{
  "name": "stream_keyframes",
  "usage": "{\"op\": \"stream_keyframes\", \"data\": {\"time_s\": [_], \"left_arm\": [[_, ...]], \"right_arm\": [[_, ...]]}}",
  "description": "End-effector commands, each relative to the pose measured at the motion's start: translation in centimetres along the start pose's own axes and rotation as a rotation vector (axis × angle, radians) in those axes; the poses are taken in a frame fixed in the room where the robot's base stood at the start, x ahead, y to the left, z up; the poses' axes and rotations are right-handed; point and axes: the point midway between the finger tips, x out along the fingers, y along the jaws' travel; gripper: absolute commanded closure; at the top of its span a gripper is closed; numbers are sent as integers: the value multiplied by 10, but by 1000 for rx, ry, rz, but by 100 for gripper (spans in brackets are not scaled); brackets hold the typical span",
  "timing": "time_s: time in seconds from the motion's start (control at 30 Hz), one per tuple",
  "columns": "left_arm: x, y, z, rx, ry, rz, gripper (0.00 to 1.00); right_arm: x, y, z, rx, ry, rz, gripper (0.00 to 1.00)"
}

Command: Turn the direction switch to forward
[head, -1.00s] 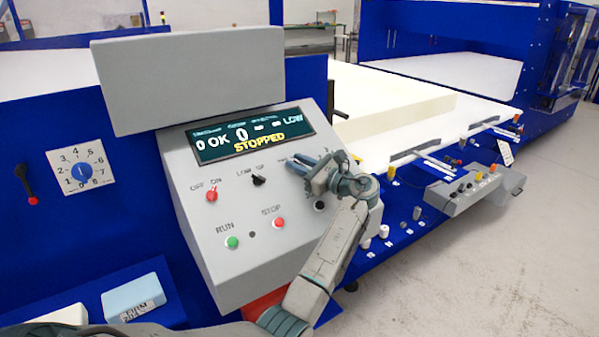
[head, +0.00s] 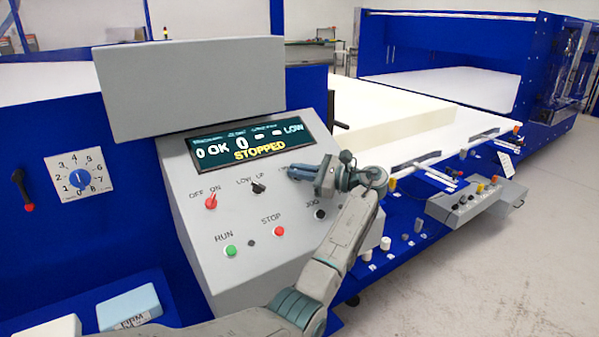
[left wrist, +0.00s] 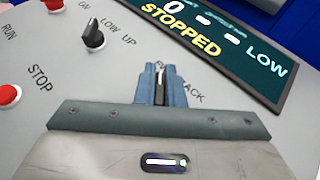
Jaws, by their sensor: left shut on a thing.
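My left gripper (head: 292,173) is at the right part of the grey sloping control panel (head: 200,255), just below the display (head: 250,143). In the left wrist view its two blue fingers (left wrist: 160,82) are shut on the direction switch (left wrist: 160,74), a small dark knob showing as a narrow strip between them. The fingers cover part of its label; letters ending in "ACK" show to the right. The fingers hide the knob in the head view, and I cannot tell its exact angle. The display reads "STOPPED". My right gripper is not in view.
Nearby on the panel are the LOW/UP switch (head: 258,188), the red OFF/ON switch (head: 211,202), the green RUN button (head: 231,251), the red STOP button (head: 279,231) and the black JOG button (head: 320,214). A foam block (head: 385,135) lies on the white bed behind.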

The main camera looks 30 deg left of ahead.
Motion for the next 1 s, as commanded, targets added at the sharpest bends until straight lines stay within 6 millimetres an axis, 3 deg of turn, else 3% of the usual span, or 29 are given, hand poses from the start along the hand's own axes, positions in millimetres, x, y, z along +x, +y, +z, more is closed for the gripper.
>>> {"op": "stream_keyframes", "data": {"time_s": [0.1,0.13,0.23,0.83,1.0], "left_arm": [[-1,4,-8,13,7,4,100],[-1,4,-8,14,7,4,87],[-1,4,-9,14,7,3,69],[-1,2,-3,6,3,0,69],[-14,2,-6,6,4,-1,69]], "right_arm": [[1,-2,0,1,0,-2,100],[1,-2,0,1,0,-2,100],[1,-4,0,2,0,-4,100],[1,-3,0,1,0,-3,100],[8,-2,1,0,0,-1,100]]}}
